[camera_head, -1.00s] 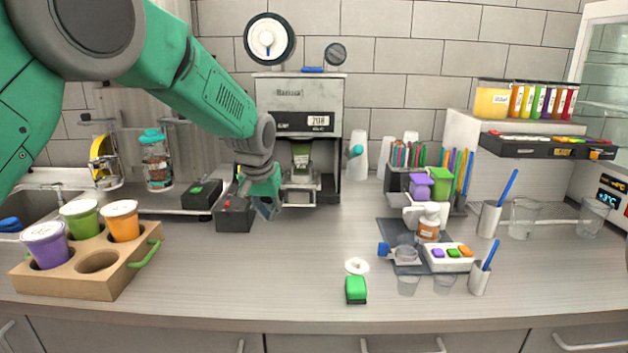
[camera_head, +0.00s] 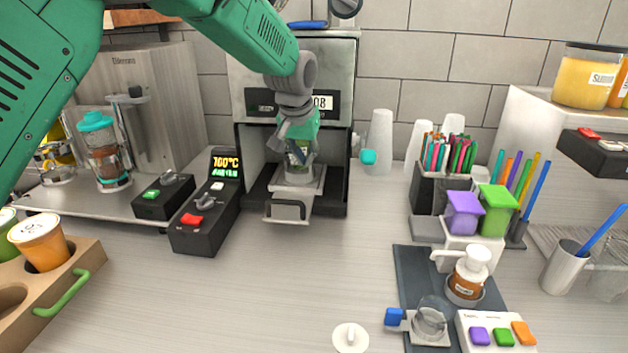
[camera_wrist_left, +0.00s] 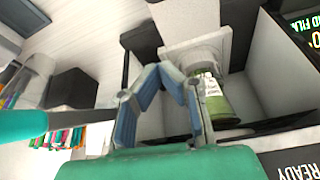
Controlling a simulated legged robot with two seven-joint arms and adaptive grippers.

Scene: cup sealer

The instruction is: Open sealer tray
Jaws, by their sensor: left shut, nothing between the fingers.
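The sealer (camera_head: 338,80) is a grey box machine with a dark open bay, standing against the wall. A green cup (camera_wrist_left: 217,105) with a white label stands upright at the tray in the left wrist view. In the head view the cup is mostly hidden behind my gripper. My left gripper (camera_head: 292,140) is in front of the bay, above the handle and apart from it. Its fingers, with blue pads, are shut and empty. My right gripper is not in view.
A black control box (camera_head: 205,217) with a red button and lit display stands left of the bay. A wooden cup holder (camera_head: 84,262) is at the lower left. White cups (camera_head: 379,142) stand right of the sealer. The counter in front of the tray is clear.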

